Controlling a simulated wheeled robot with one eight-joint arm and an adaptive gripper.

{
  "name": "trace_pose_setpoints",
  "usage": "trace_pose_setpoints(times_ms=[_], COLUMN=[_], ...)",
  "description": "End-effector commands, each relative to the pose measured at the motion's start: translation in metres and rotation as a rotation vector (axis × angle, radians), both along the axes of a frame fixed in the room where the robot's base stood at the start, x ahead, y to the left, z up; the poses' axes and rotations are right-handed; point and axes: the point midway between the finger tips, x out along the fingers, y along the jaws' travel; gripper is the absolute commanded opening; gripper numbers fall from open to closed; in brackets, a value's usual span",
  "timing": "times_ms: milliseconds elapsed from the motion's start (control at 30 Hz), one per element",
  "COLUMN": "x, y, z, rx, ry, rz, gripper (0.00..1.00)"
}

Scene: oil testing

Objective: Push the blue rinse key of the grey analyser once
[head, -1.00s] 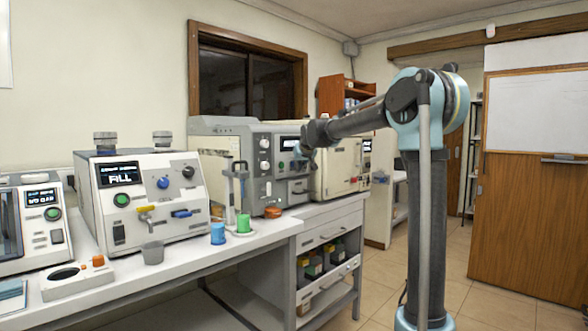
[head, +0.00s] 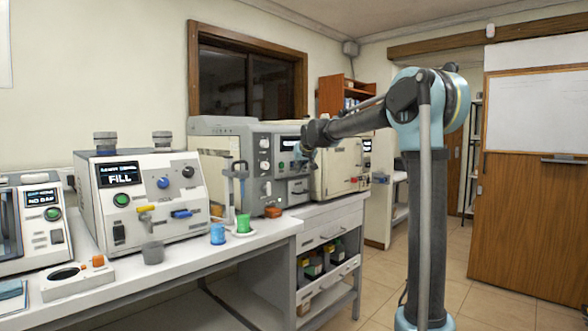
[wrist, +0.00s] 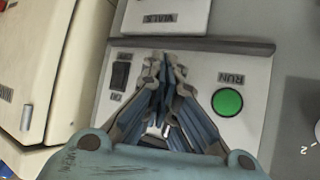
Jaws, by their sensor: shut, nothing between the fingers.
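The grey analyser (head: 233,138) stands on the bench behind the white FILL machine in the head view. My gripper (head: 297,153) is small there, in front of the analyser's right part by its dark display. In the wrist view my gripper (wrist: 162,62) is shut and empty, its fingertips over a pale panel (wrist: 195,65). A black rocker switch (wrist: 120,74) is left of the fingers and a round green RUN button (wrist: 227,102) is right of them. I cannot make out a blue rinse key; the fingers hide the panel's middle. Contact with the panel cannot be told.
A cream cabinet (wrist: 60,60) stands close on the left in the wrist view. The FILL machine (head: 150,215), a blue cup (head: 218,234) and a green cup (head: 243,223) stand on the bench. Open floor lies around my column.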

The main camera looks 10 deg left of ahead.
Motion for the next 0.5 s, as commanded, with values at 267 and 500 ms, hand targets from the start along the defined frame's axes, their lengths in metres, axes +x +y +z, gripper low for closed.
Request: trace_pose_setpoints(times_ms=[267, 500], x=[-0.0064, -0.0064], y=[-0.0083, -0.0083], z=[-0.0001, -0.0001], rx=[0.001, 0.000], ry=[0.000, 0.000], rz=[-0.001, 0.000], gripper=[0.00, 0.00])
